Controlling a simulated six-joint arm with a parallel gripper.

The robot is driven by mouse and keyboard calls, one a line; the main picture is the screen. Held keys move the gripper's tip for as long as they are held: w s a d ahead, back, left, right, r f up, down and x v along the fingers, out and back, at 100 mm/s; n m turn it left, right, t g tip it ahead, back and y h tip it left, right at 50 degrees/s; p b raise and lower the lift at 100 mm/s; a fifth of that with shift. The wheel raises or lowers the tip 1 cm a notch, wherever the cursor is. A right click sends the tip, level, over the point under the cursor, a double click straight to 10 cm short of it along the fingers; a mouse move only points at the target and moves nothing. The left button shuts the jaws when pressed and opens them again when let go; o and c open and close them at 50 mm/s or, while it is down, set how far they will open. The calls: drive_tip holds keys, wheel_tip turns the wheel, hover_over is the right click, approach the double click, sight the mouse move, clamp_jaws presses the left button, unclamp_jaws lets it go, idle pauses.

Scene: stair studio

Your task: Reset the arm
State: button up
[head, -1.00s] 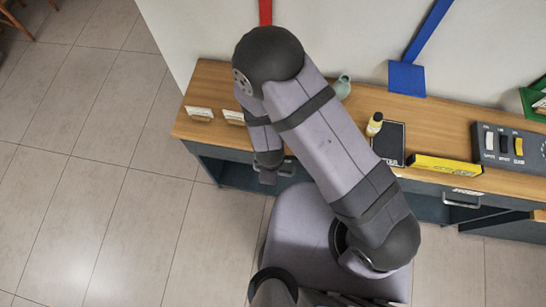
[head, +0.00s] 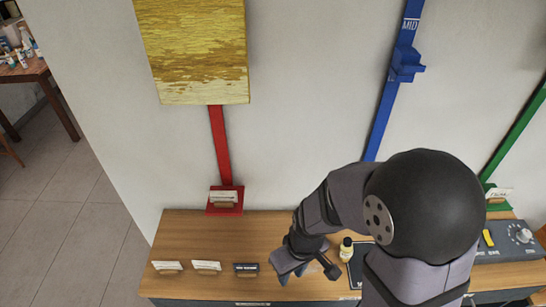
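My gripper (head: 304,268) is at the end of my grey arm, low over the wooden bench top near its middle. It points down toward the bench. The fingertips are small and partly hidden by the wrist, so I cannot tell whether they are apart or hold anything. A small pale bluish patch shows at the gripper, too unclear to name.
On the wooden bench (head: 190,232) stand several small label cards (head: 206,266) at the left and a yellow bottle (head: 346,249) right of my gripper. A control panel (head: 510,240) is at the right. Red (head: 221,145), blue (head: 386,105) and green (head: 520,125) strips run up the wall.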

drive_tip(key=s+d+r+m, duration=0.2)
drive_tip(key=d+r+m, duration=0.1)
drive_tip(key=d, duration=0.2)
drive_tip(key=s+d+r+m+h, duration=0.1)
drive_tip(key=s+d+r+m, duration=0.1)
drive_tip(key=d, duration=0.3)
drive_tip(key=shift+d+r+m, duration=0.15)
drive_tip(key=shift+r+m, duration=0.45)
drive_tip(key=shift+r, duration=0.1)
wheel_tip(320, 180, down, 84)
drive_tip(key=b, duration=8.4)
